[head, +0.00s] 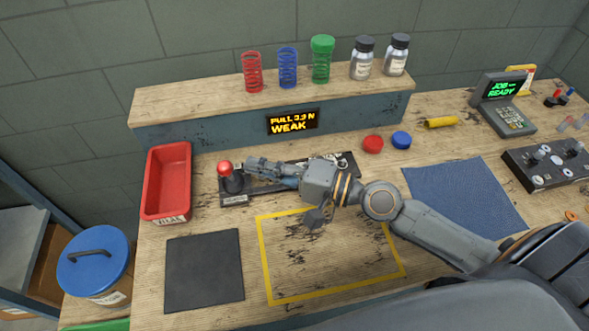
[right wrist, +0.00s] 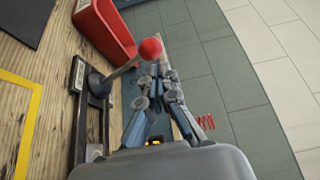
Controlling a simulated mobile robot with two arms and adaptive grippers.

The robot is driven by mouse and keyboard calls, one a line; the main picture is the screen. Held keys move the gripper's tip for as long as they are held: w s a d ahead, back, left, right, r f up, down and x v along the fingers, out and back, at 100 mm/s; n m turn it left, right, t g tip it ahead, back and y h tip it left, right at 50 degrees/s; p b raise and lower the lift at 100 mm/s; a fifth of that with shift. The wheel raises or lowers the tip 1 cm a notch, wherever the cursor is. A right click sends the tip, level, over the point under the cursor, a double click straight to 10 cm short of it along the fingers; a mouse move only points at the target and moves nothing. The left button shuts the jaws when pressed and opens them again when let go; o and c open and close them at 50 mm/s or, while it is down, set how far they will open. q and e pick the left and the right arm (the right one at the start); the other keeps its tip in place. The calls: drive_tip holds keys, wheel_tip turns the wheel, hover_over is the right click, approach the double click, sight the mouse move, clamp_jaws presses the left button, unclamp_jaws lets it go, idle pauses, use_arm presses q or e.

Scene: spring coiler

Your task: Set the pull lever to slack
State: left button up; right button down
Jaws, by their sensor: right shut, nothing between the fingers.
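The pull lever has a red ball knob (head: 224,168) on a dark boot, at the left end of a dark slotted plate (head: 236,200). In the right wrist view the red knob (right wrist: 151,48) tops a grey rod leaning out from the plate. My right gripper (head: 250,163) is shut and empty, just right of the knob in the head view. In the right wrist view its fingertips (right wrist: 159,69) are close by the knob; I cannot tell whether they touch. The display (head: 291,122) reads PULL, about 3 N, WEAK. My right forearm and hand cover part of the plate. My left gripper is not in view.
A red bin (head: 166,183) stands left of the lever. A wooden shelf (head: 190,99) behind holds springs and jars. Red (head: 373,144) and blue (head: 401,139) buttons sit to the right. A black mat (head: 204,270) and yellow-outlined area in front are clear.

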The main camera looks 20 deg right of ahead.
drive_tip(key=v, duration=0.7)
drive_tip(key=shift+d, duration=0.4)
drive_tip(key=shift+r, duration=0.1)
